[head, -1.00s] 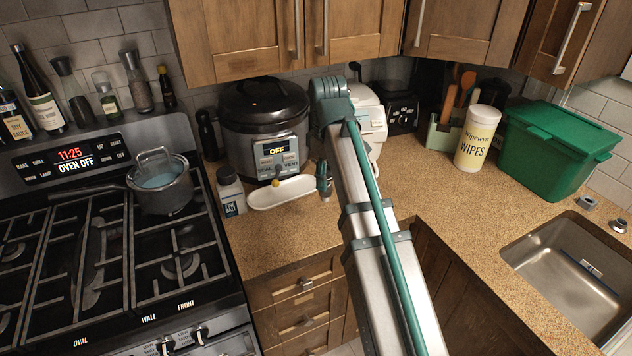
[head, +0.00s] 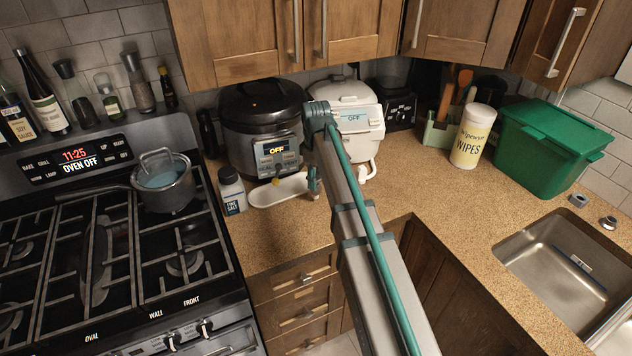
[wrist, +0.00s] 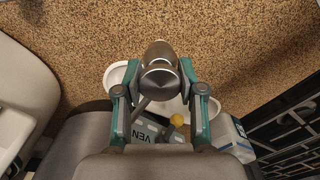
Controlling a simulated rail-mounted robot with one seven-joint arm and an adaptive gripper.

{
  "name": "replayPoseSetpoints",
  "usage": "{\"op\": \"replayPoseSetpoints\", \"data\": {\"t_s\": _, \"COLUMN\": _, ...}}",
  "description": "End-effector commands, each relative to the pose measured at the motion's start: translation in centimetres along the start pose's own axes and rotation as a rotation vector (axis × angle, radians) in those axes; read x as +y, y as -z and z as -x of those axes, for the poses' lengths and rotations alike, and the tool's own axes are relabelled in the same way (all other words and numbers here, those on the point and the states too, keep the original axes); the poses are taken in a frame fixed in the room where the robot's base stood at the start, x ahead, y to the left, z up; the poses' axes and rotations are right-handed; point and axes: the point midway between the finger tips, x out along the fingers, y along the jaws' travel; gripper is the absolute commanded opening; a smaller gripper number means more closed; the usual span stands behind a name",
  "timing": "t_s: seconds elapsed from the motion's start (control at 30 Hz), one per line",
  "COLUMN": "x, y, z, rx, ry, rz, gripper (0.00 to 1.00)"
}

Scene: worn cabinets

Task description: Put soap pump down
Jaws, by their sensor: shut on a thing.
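In the wrist view my gripper (wrist: 159,97) is shut on the soap pump (wrist: 158,72), a dark metallic piece with a rounded top between the two teal fingers. Speckled tan counter shows beyond it. In the head view my gripper (head: 313,180) is small, beside the right end of a white oblong tray, in front of the cookers; my arm hides part of that area. The pump is hardly visible there. I cannot tell whether its base touches the counter (head: 285,232).
The white tray (head: 264,197), a salt bottle (head: 232,190) and a dark pressure cooker (head: 262,125) stand close by. A white cooker (head: 358,120) is behind my arm. The stove (head: 120,260) is at left. Counter is clear in front of the tray and right toward the sink (head: 540,255).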

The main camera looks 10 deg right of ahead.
Motion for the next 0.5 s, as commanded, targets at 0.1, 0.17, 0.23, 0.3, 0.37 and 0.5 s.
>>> {"op": "replayPoseSetpoints", "data": {"t_s": 0.1, "x": -0.2, "y": -0.1, "z": -1.4, "rx": -0.001, "ry": 0.001, "rz": 0.0, "gripper": 0.0}}
{"op": "replayPoseSetpoints", "data": {"t_s": 0.17, "x": -0.1, "y": -0.1, "z": -1.8, "rx": 0.0, "ry": 0.0, "rz": 0.0, "gripper": 0.0}}
{"op": "replayPoseSetpoints", "data": {"t_s": 0.23, "x": -0.1, "y": -0.1, "z": -1.9, "rx": 0.001, "ry": -0.001, "rz": 0.0, "gripper": 0.0}}
{"op": "replayPoseSetpoints", "data": {"t_s": 0.3, "x": -0.1, "y": -0.1, "z": -1.9, "rx": 0.001, "ry": -0.001, "rz": 0.0, "gripper": 0.0}}
{"op": "replayPoseSetpoints", "data": {"t_s": 0.37, "x": -0.1, "y": -0.1, "z": -1.9, "rx": 0.001, "ry": -0.001, "rz": 0.0, "gripper": 0.0}}
{"op": "replayPoseSetpoints", "data": {"t_s": 0.5, "x": -0.1, "y": -0.1, "z": -2.2, "rx": 0.0, "ry": 0.0, "rz": 0.0, "gripper": 0.0}}
